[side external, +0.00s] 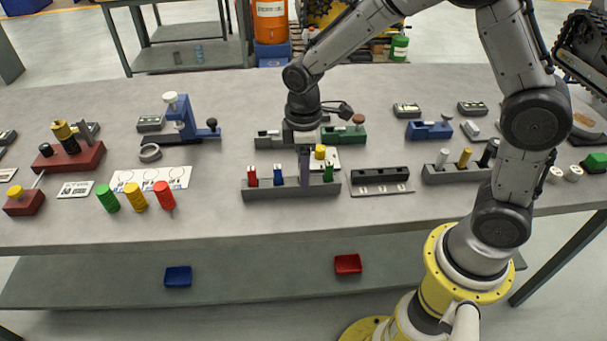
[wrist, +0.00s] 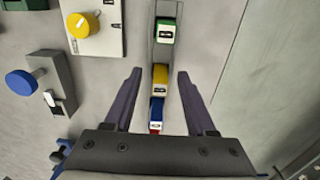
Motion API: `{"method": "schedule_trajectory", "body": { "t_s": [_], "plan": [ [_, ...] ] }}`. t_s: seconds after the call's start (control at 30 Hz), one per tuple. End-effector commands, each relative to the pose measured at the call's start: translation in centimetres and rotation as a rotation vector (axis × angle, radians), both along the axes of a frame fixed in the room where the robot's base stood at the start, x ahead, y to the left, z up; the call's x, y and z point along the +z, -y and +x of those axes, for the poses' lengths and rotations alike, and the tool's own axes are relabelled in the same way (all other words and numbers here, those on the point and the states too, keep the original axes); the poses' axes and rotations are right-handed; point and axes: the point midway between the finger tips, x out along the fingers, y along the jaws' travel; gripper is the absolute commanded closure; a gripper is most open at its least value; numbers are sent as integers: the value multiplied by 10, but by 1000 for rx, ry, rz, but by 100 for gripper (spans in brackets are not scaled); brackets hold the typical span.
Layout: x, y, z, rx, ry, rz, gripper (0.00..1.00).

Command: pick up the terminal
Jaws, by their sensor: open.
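Several small coloured terminal blocks stand in a row in a long grey rail (side external: 290,193) near the front of the bench: red (side external: 252,175), blue (side external: 278,174) and green (side external: 328,172). In the wrist view a yellow block (wrist: 160,76) stands between the green (wrist: 166,30) and blue (wrist: 156,113) ones. The task does not say which is the terminal. My gripper (side external: 304,180) points down over the rail; its fingers hide the yellow block in the side view. In the wrist view my gripper (wrist: 159,74) is open, with one finger on each side of the row, nearest the yellow block.
Behind the rail is a white plate with a yellow knob (wrist: 84,25). A grey block with a blue knob (wrist: 22,82) lies beside it. A black strip (side external: 380,176) and another rail with cylinders (side external: 455,174) stand to the right. Green, yellow and red stacks (side external: 164,196) stand left.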

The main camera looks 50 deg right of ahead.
Motion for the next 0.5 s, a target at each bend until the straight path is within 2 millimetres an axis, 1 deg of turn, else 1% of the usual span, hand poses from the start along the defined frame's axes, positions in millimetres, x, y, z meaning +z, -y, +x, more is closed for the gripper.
{"method": "schedule_trajectory", "body": {
  "t_s": [0.07, 0.1, 0.4, 0.5],
  "plan": [
    [0, 0, 0, 0, 0, 0, 44],
    [0, 0, 0, 0, 0, 0, 47],
    [0, 0, 0, 0, 0, 0, 100],
    [1, 0, 0, 0, 0, 0, 100]
  ]
}}
